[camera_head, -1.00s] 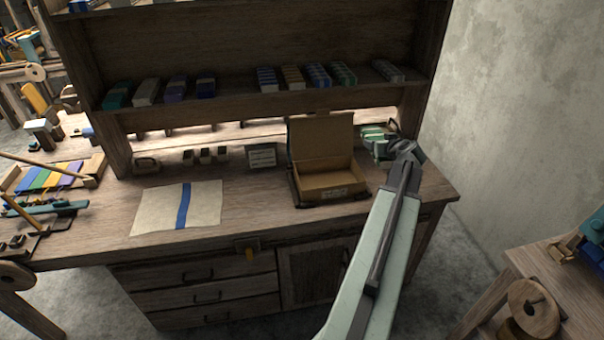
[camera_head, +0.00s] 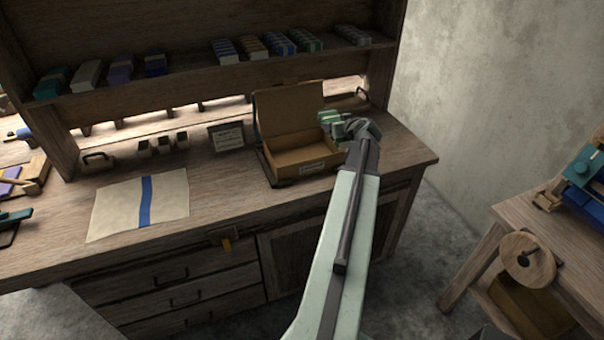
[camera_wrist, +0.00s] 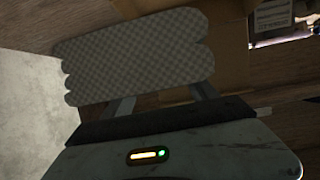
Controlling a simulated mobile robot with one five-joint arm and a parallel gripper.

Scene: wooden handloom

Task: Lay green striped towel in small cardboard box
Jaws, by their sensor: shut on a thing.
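The green striped towel (camera_head: 331,119), folded with green and white bands, is held in my gripper (camera_head: 352,128) at the right rear side of the small cardboard box. In the wrist view the towel (camera_wrist: 135,55) shows as a grey checked folded slab across the jaws. My gripper (camera_wrist: 163,98) is shut on it. The small cardboard box (camera_head: 318,166) stands on the bench with its lid (camera_head: 290,108) raised at the back. The visible part of its inside looks empty. The towel overlaps the box's right edge in the picture; its height above the box is unclear.
A cream cloth with a blue stripe (camera_head: 112,209) lies on the bench at left. A small label card (camera_head: 227,137) stands left of the box. A shelf (camera_head: 190,91) with folded textiles runs above. A wall (camera_head: 480,80) is at right.

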